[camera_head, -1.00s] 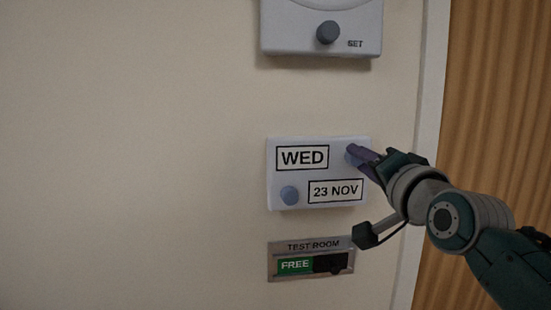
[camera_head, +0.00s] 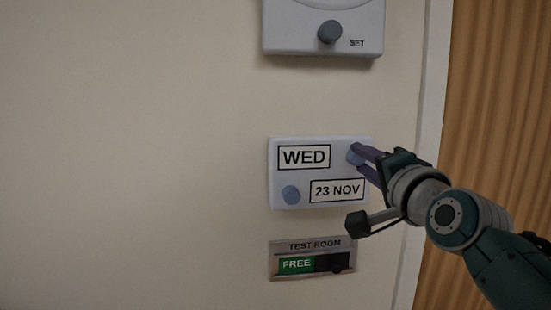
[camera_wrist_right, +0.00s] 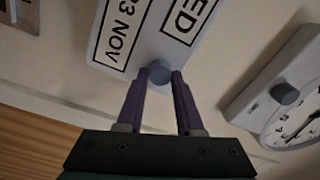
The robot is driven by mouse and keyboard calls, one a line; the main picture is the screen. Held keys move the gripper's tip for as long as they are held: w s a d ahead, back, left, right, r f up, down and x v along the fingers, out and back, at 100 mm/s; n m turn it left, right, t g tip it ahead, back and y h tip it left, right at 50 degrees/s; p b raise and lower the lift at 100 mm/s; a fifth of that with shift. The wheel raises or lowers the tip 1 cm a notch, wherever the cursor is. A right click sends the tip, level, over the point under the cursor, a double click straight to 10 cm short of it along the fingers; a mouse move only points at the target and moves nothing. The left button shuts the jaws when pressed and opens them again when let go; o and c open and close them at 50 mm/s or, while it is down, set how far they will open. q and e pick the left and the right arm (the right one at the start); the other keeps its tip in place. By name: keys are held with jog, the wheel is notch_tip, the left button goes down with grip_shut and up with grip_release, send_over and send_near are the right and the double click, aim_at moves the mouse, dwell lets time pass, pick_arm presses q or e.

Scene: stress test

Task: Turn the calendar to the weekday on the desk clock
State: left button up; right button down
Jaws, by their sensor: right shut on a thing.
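The wall calendar (camera_head: 335,146) is a pale box reading WED in its upper window (camera_head: 304,157) and 23 NOV in its lower window (camera_head: 337,191). My right gripper (camera_head: 358,160) is shut on the upper-right knob, beside the WED window. In the right wrist view the purple fingers stand on either side of this knob (camera_wrist_right: 160,71). No desk clock shows in these frames. My left gripper is out of view.
Above the calendar hangs a pale box (camera_head: 285,38) with a grey knob and the word SET; its dial shows in the wrist view (camera_wrist_right: 296,122). Below is a TEST ROOM sign (camera_head: 313,246) reading FREE. The wall to the left is bare.

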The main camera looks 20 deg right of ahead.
jog(key=c, duration=0.5)
grip_release()
jog(key=shift+c, duration=0.2)
jog(key=shift+s+a+f, duration=0.1)
jog(key=shift+s, duration=0.2)
jog(key=b+v, duration=0.4)
jog(key=v, duration=0.5)
jog(key=shift+s, duration=0.15)
jog(key=shift+a, duration=0.1)
